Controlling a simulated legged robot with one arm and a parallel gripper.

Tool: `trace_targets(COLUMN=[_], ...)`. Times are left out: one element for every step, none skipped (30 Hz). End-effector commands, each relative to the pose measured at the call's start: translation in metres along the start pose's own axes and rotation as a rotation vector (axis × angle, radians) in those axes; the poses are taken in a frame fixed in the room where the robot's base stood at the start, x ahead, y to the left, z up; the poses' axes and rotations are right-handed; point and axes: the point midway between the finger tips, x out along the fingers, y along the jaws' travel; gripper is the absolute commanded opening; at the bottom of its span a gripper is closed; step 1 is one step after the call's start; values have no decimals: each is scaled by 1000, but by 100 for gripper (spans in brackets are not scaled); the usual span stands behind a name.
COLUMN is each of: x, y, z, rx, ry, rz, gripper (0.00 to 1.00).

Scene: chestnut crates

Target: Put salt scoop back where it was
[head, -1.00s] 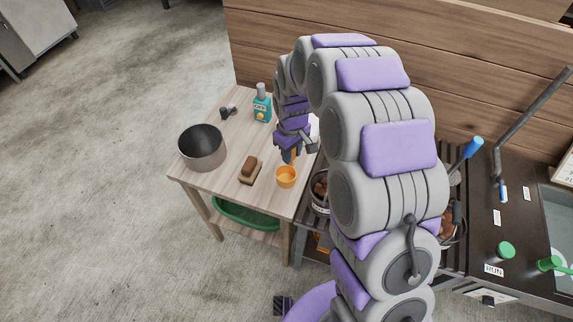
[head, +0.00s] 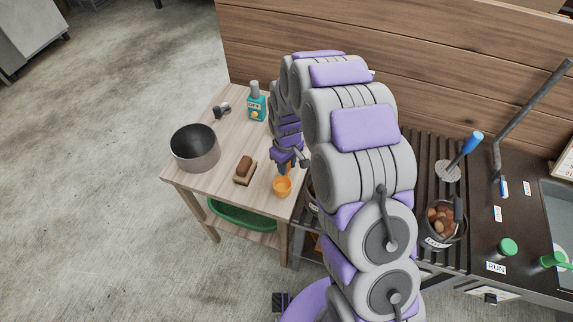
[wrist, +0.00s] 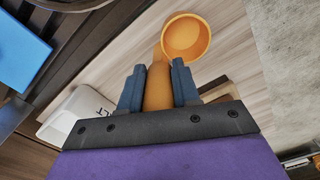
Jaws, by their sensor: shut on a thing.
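The salt scoop is orange, with a round cup (head: 282,186) and a handle. My gripper (head: 286,168) is shut on its handle, above the right front part of the wooden side table (head: 225,125). In the wrist view the orange handle of the salt scoop (wrist: 158,88) lies between the two dark fingers of my gripper (wrist: 158,85). Its cup points away from the fingers. A white container with dark lettering (wrist: 70,112) shows at the left of the wrist view, partly hidden by my gripper. I cannot tell whether the scoop touches the table.
A grey pot (head: 195,148), a brush on a block (head: 244,170), a teal bottle (head: 257,105) and a small dark item (head: 222,110) stand on the side table. A green basket (head: 240,215) is on the lower shelf. A pan of chestnuts (head: 441,222) sits right of my arm.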

Motion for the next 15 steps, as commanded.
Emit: trace_targets(x=[0,0,0,-1,-1,0,0,1,0,0,0,0,0,0,0], y=[0,0,-1,0,0,0,0,0,0,0,0,0,0,0,0], z=[-1,-1,-1,-1,-1,-1,-1,-1,-1,-1,-1,-1,-1,0,0], rx=[0,0,0,0,0,0,0,0,0,0,0,0,0,0,0], ry=[1,1,1,1,1,1,1,1,1,1,1,1,1,1,1], rz=[1,1,1,1,1,1,1,1,1,1,1,1,1,1,0], gripper=[0,0,0,0,0,0,0,0,35,38,41,44,47,50,54])
